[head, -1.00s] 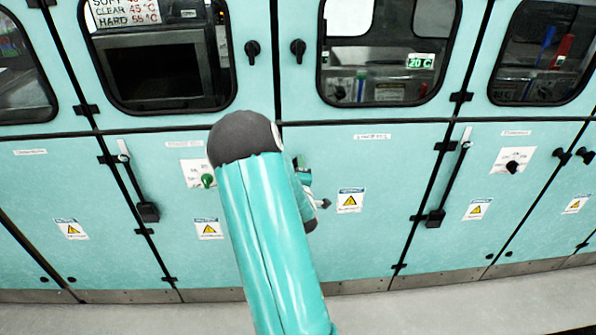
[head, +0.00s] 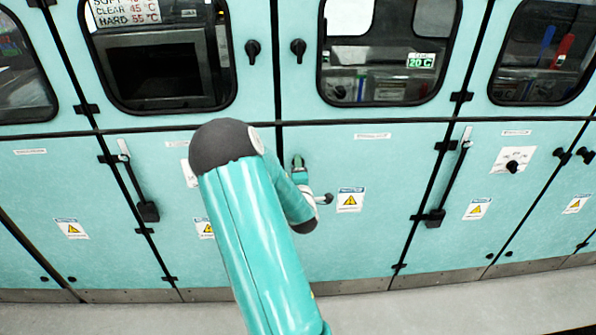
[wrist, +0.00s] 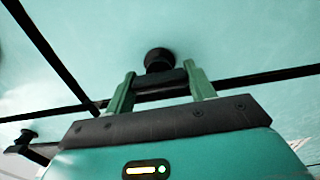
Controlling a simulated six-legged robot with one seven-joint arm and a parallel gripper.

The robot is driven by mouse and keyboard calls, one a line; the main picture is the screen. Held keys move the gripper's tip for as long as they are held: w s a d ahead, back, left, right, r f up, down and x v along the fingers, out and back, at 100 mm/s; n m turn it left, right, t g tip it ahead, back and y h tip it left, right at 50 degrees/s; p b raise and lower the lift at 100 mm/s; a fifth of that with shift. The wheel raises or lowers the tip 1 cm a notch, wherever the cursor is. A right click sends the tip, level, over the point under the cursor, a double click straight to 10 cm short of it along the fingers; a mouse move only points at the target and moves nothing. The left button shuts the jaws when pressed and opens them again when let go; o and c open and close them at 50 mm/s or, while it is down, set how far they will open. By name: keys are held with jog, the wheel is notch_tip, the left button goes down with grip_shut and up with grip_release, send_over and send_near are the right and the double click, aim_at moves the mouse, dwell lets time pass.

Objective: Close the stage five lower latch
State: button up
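In the wrist view, a black latch (wrist: 158,60) with a round base sits on the teal panel. My gripper (wrist: 160,82) has its two green fingers apart, one on each side of a dark piece below that base. I cannot tell whether the fingers touch it. In the head view, my gripper (head: 299,163) is at the upper left corner of the lower middle door (head: 375,215), just right of the vertical seam. The latch there is hidden behind my gripper, and I cannot read its stage label.
Two black upper latches (head: 252,50) (head: 298,47) flank the seam above. Black door levers (head: 148,210) (head: 436,216) stand out at both sides. Pale floor (head: 440,305) lies in front.

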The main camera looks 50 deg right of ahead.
jog(key=o, duration=0.3)
jog(key=shift+o, duration=0.2)
jog(key=v, duration=1.3)
jog(key=shift+s+a, duration=0.25)
jog(key=shift+s, duration=0.05)
jog(key=w+a+r+m+g+y, duration=0.1)
jog(key=w+a+r+m+y, duration=0.3)
jog(key=a, duration=0.5)
jog(key=w+a+r+m+g+y, duration=0.1)
jog(key=w+a+r+m+y, duration=0.2)
jog(key=w+a+y, duration=0.35)
jog(key=s+a+r+g+y, duration=0.1)
jog(key=s+a+r, duration=0.2)
jog(key=s+a, duration=0.2)
jog(key=s+a+r+m+g+y, duration=0.1)
jog(key=s+a+r, duration=0.3)
jog(key=a, duration=0.6)
jog(key=s+a+r+g+y, duration=0.1)
jog(key=s+a+r+g, duration=0.1)
jog(key=s+a+r, duration=0.2)
jog(key=s+a, duration=0.2)
jog(key=a, duration=0.2)
jog(key=shift+s, duration=0.4)
